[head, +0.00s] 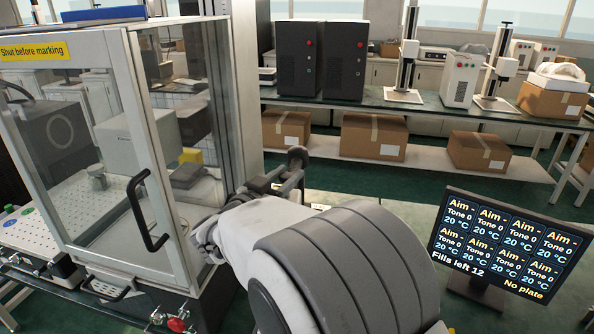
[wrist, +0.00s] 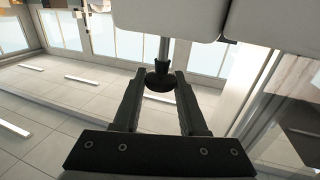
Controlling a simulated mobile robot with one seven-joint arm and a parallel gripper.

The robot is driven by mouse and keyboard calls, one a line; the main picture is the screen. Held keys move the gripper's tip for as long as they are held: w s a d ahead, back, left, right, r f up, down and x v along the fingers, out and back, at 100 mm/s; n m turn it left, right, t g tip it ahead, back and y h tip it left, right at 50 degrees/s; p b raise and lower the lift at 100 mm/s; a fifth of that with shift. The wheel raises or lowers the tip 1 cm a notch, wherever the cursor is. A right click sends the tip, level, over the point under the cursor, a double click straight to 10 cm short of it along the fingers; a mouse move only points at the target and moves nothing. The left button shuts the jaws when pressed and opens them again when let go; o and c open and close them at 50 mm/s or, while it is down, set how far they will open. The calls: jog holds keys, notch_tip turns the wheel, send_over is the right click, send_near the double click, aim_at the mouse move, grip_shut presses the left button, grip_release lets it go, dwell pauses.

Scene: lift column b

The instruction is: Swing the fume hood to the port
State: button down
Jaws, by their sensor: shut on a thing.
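My gripper (wrist: 158,88) points away from the wrist camera, its two dark fingers closed about a dark round knob (wrist: 159,80) on a thin grey stem. Pale blocks show above the knob in the wrist view; I cannot tell whether they belong to the fume hood. In the head view my gripper (head: 276,182) is partly hidden by my arm, beside the right post of the glass cabinet. A dark round end (head: 297,155) shows at the fingers. I cannot make out the fume hood or the port for certain.
The glass cabinet's door (head: 150,150), with a black handle (head: 143,212), stands close at left. A monitor (head: 508,247) reading "No plate" stands at right. A bench (head: 430,102) with instruments runs along the back, with cartons (head: 373,136) below. Green floor is open between.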

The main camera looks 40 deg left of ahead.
jog(key=shift+a, duration=0.1)
jog(key=shift+c, duration=2.3)
grip_release()
jog(key=v, duration=1.7)
jog(key=shift+s, duration=0.25)
jog(key=shift+c, duration=0.3)
